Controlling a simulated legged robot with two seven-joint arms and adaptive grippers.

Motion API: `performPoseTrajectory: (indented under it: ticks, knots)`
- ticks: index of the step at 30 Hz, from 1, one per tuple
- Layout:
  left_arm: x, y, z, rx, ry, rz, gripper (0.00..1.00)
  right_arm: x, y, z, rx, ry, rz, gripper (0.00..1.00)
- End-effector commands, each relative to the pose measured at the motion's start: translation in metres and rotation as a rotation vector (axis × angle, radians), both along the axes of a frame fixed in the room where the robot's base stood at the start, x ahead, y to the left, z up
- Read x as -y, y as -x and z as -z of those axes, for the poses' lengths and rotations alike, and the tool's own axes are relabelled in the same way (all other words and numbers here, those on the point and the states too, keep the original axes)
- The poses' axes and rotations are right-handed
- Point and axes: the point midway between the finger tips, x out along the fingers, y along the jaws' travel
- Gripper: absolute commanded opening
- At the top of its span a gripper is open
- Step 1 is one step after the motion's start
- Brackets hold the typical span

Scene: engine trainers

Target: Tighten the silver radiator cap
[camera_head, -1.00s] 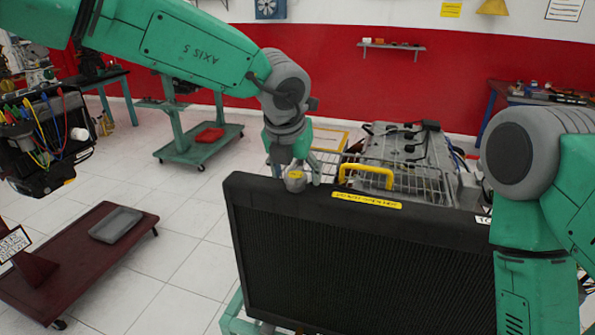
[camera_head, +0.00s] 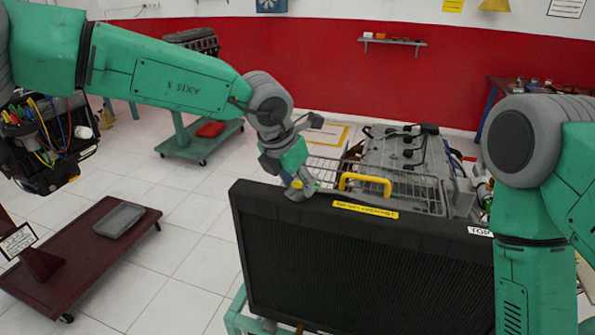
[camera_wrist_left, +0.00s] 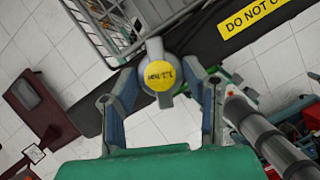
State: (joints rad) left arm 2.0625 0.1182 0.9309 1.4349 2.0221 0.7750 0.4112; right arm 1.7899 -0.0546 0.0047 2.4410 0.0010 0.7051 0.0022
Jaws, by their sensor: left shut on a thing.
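The silver radiator cap (camera_wrist_left: 159,74) has a round yellow label and grey lugs. In the left wrist view it sits between the two fingers of my left gripper (camera_wrist_left: 161,85), which is shut on it. In the head view the left gripper (camera_head: 297,184) is tilted over the cap at the left end of the black radiator's (camera_head: 370,265) top edge. The fingers partly hide the cap there. How tightly the cap is seated cannot be told. My right arm hangs at the right of the head view; its gripper is out of view.
A yellow handle (camera_head: 365,184) and a yellow warning label (camera_head: 365,210) are just right of the cap. A dark red cart (camera_head: 75,255) stands left, with free floor between.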

Motion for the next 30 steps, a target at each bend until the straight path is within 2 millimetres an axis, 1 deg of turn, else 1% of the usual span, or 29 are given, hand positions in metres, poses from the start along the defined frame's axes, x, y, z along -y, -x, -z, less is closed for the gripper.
performPoseTrajectory:
  ticks: [1, 4, 30]
  knots:
    - [-0.0014, -0.0019, -0.0017, -0.001, 0.006, 0.038, 0.11, 0.0, 0.0001, -0.0051, 0.0, 0.0, 0.0, 0.4]
    - [-0.0017, -0.0023, -0.0003, -0.001, 0.006, 0.132, 0.11, -0.0001, 0.0001, -0.007, 0.0, 0.0, 0.0, 0.4]
    - [-0.0019, -0.0055, 0.0017, 0.002, 0.002, 0.936, 0.11, 0.0001, 0.0002, -0.0069, 0.0, 0.0, 0.0, 0.4]
